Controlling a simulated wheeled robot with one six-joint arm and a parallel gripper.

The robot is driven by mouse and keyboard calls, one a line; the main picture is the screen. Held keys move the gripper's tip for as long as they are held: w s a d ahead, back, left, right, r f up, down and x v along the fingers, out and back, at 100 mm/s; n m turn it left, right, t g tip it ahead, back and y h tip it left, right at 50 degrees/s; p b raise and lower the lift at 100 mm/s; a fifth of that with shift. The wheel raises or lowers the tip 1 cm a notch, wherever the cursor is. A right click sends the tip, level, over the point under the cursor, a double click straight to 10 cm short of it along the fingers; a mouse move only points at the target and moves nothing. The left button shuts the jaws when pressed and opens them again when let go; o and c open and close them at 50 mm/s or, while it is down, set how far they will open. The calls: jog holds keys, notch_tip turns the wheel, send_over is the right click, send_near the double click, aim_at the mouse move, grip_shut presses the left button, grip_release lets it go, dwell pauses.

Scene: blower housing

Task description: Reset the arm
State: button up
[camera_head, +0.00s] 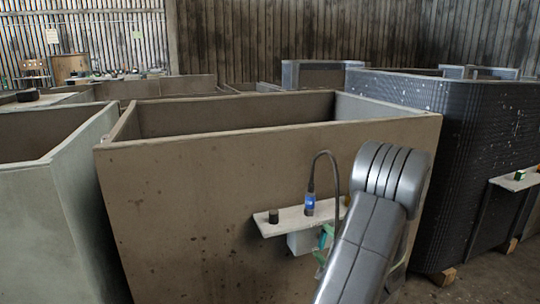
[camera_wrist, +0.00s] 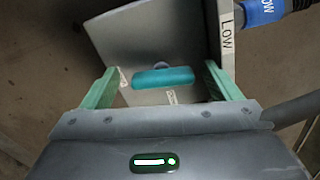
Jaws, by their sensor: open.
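My gripper (camera_wrist: 161,69) is open in the wrist view, with a green finger on each side. A teal handle (camera_wrist: 163,78) on a grey box (camera_wrist: 150,35) lies between the fingers, with a visible gap on both sides. How deep the fingers reach around it I cannot tell. In the head view my grey arm reaches up from the bottom and bends down toward the shelf. It hides most of my gripper; only green parts (camera_head: 327,238) show beside the grey box (camera_head: 301,242) under the shelf.
The shelf (camera_head: 272,225) on the large brown housing (camera_head: 180,200) bears a blue connector (camera_head: 310,204) with a black cable (camera_head: 333,165) and a dark knob (camera_head: 274,216). A "Low" label (camera_wrist: 227,35) is close to the right finger. A dark ribbed housing (camera_head: 470,130) stands right.

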jog(key=shift+r+m+p, duration=0.2)
jog(key=shift+m+p, duration=0.75)
jog(key=shift+p, duration=0.95)
jog(key=shift+r+m+p, duration=0.2)
jog(key=shift+m+p, duration=0.75)
jog(key=shift+p, duration=0.95)
jog(key=m+p, duration=0.4)
jog(key=p, duration=0.3)
jog(key=shift+d+r+p, duration=0.1)
jog(key=shift+d+p, duration=0.05)
jog(key=shift+p, duration=0.15)
jog(key=m+p, duration=0.5)
jog(key=p, duration=0.5)
jog(key=shift+d+m, duration=0.1)
jog(key=shift+m, duration=0.3)
jog(key=m+p, duration=0.1)
jog(key=p, duration=0.1)
jog(key=shift+m+p, duration=0.35)
jog(key=shift+m, duration=0.05)
jog(key=shift+f, duration=0.2)
